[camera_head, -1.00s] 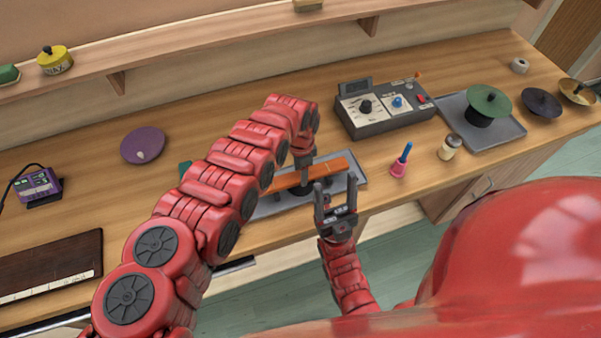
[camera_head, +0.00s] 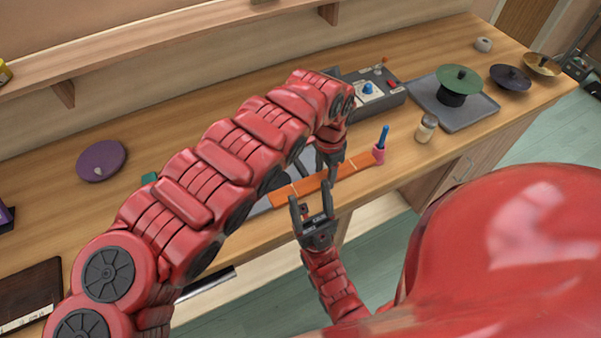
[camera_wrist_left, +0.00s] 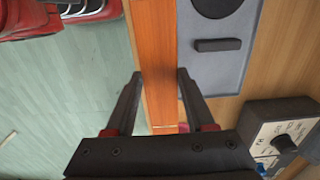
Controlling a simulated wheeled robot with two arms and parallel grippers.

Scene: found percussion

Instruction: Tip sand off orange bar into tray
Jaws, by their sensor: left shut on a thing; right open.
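My left gripper (camera_head: 334,166) is shut on the long orange bar (camera_head: 308,184), gripping it partway along. In the left wrist view the orange bar (camera_wrist_left: 158,60) runs between the fingers (camera_wrist_left: 160,100). It is over the counter's front edge, beside the grey tray (camera_wrist_left: 235,75). That tray also shows in the head view (camera_head: 262,208), partly hidden by my left arm and the bar. A black round piece (camera_wrist_left: 217,6) and a dark block (camera_wrist_left: 217,45) show on it. I cannot make out sand. My right gripper (camera_head: 311,192) is open and empty in front of the bar.
A pink-and-blue handbell (camera_head: 380,150) stands near the bar's right end. A shaker jar (camera_head: 426,129), a control box (camera_head: 380,90) and a second grey tray (camera_head: 470,118) with a green cymbal (camera_head: 458,80) are further right. A purple disc (camera_head: 101,160) lies left.

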